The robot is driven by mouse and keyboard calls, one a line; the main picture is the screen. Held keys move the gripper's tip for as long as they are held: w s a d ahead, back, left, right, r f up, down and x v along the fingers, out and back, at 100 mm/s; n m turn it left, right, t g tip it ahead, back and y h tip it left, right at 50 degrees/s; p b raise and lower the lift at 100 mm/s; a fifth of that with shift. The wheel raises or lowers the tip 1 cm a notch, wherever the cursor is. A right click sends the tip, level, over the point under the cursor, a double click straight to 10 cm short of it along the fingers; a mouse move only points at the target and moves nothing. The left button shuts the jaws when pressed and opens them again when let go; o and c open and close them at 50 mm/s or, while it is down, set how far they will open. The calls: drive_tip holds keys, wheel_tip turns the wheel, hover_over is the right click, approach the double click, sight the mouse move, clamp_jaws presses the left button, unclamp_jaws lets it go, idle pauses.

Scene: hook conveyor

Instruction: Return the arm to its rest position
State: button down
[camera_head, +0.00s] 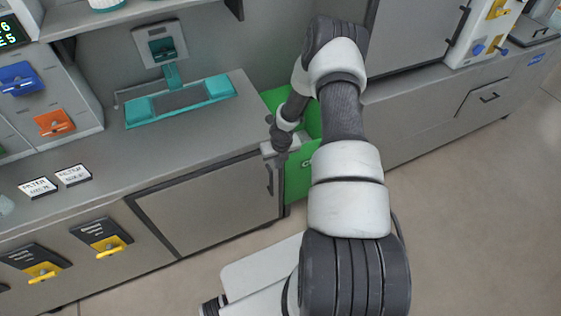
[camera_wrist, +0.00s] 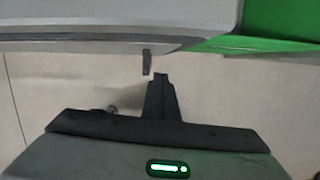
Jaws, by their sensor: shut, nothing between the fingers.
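My arm reaches away from my body and bends down at its far end in the head view. My gripper (camera_head: 270,149) is at the counter's front edge, just left of a green bin (camera_head: 300,183) and above a cabinet door (camera_head: 212,203) with a dark handle. In the wrist view a dark finger of my gripper (camera_wrist: 160,82) points up towards the grey counter edge (camera_wrist: 110,40). The gripper is shut and holds nothing. The fingertips are small in the head view, and I cannot tell whether they touch the counter.
A teal device (camera_head: 181,100) stands on the counter to the left. Two labels lie near the counter's front edge, with yellow-handled panels (camera_head: 102,238) below. A grey cabinet (camera_head: 416,35) and a white machine stand at right. The floor (camera_head: 470,220) at right is clear.

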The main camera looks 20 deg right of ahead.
drive_tip(key=p+v, duration=0.1)
drive_tip(key=v, duration=0.8)
drive_tip(key=shift+s+d+r, duration=0.15)
drive_tip(key=shift+s+r, duration=0.1)
drive_tip(key=shift+r, duration=0.05)
drive_tip(key=s+a+r+m+t+h, duration=0.1)
drive_tip(key=s+r+m+h, duration=0.15)
drive_tip(key=r+m, duration=1)
drive_tip(key=s+a+r+m+h, duration=0.1)
drive_tip(key=s+r+m, duration=0.3)
drive_tip(key=r, duration=1.6)
drive_tip(key=s+a+r+m+t+y, duration=0.1)
drive_tip(key=s+a+r+m+y, duration=0.1)
drive_tip(key=s+a+r+m, duration=0.3)
drive_tip(key=s+a+r+m+t+y, duration=0.1)
drive_tip(key=s+a+r+m, duration=0.5)
drive_tip(key=s+m, duration=0.6)
drive_tip(key=shift+s+a+m+y, duration=0.45)
drive_tip(key=shift+a+m, duration=0.2)
drive_tip(key=shift+a, duration=0.3)
